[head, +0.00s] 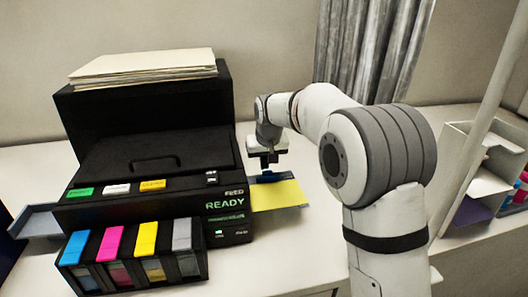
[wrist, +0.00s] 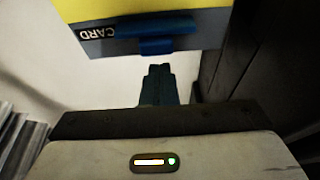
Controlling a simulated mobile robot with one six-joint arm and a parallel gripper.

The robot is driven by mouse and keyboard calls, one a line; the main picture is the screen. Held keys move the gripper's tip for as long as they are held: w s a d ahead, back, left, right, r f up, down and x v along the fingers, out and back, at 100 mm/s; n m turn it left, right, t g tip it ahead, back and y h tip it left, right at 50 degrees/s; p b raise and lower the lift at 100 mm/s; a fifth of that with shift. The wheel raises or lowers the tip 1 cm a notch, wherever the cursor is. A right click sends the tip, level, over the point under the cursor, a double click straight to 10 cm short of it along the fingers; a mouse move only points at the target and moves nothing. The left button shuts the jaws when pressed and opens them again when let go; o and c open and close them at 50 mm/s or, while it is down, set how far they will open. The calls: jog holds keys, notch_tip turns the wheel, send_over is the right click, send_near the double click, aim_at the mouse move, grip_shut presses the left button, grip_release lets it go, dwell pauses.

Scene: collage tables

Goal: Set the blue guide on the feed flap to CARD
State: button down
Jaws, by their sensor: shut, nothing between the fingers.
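The feed flap (wrist: 118,47) is a grey-blue strip with a yellow sheet (wrist: 80,10) on it. The blue guide (wrist: 178,27) lies along the flap, with a raised tab near its middle. The white word CARD (wrist: 97,32) appears upside down in the wrist view, just left of the guide's end. My gripper (wrist: 158,70) is shut and empty, its blue fingertips apart from the tab in the picture. In the head view my gripper (head: 267,174) is above the yellow sheet (head: 278,196) at the printer's right side. There I cannot tell the guide from my blue fingers.
The black printer (head: 150,160) stands left of my gripper, its dark side close by on the right in the wrist view. Colour cartridges (head: 146,240) sit at its front. A white sorter (head: 480,170) stands far right. White tabletop (head: 290,245) is clear before the flap.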

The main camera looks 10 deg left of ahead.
aim_at(268, 176)
jog(key=shift+s+d, duration=0.15)
jog(key=shift+s, duration=0.45)
jog(key=shift+f, duration=0.1)
jog(key=shift+s+d+f, duration=0.1)
jog(key=shift+s+d, duration=0.05)
jog(key=shift+s, duration=0.1)
jog(key=shift+s+d+b, duration=0.15)
jog(key=shift+s+b, duration=0.3)
jog(key=shift+b, duration=0.05)
jog(key=shift+w, duration=0.1)
